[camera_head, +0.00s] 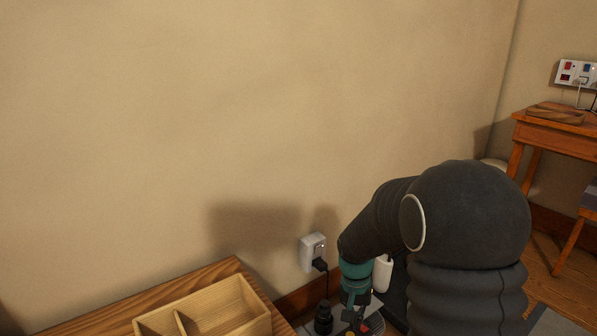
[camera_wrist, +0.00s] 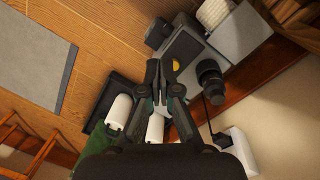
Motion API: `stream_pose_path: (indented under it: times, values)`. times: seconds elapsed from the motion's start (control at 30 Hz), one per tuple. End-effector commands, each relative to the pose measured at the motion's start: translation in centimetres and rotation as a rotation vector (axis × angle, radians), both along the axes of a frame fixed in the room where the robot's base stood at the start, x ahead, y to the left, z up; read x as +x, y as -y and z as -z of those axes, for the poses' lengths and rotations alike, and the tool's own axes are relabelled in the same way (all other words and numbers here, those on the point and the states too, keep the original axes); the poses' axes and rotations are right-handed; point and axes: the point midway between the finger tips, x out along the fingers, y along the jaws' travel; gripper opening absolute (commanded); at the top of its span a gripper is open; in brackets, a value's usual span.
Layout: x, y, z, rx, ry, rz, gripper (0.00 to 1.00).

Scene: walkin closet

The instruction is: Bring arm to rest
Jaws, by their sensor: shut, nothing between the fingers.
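My arm is dark grey and bent in the right half of the head view. Its forearm slopes down to a teal wrist, with the end partly cut off by the bottom edge. In the wrist view my gripper (camera_wrist: 160,68) has its two dark fingers close together with nothing held between them. It points down over a grey box-like device (camera_wrist: 185,55) with a yellow button and a black knob. I cannot tell how far the fingertips are above it.
A wooden divided box (camera_head: 225,307) sits on a wooden top (camera_head: 95,318) at lower left. A wall socket (camera_head: 311,250) holds a black plug. A desk (camera_head: 553,138) stands at right. White cylinders (camera_wrist: 118,111) stand near my gripper. A grey mat (camera_wrist: 38,67) lies on the wooden floor.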

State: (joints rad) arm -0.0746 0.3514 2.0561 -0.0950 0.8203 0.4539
Motion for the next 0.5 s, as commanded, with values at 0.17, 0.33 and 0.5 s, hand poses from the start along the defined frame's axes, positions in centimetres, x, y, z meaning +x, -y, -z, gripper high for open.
stream_pose_path:
  times: [0.17,0.33,0.5]
  values:
    - [-3.6,0.3,-5.0,0.027,0.032,-0.124,0.00]
    - [-7.3,0.6,-9.4,0.045,0.079,-0.228,0.00]
    - [-10.7,0.8,-13.3,0.053,0.143,-0.303,0.00]
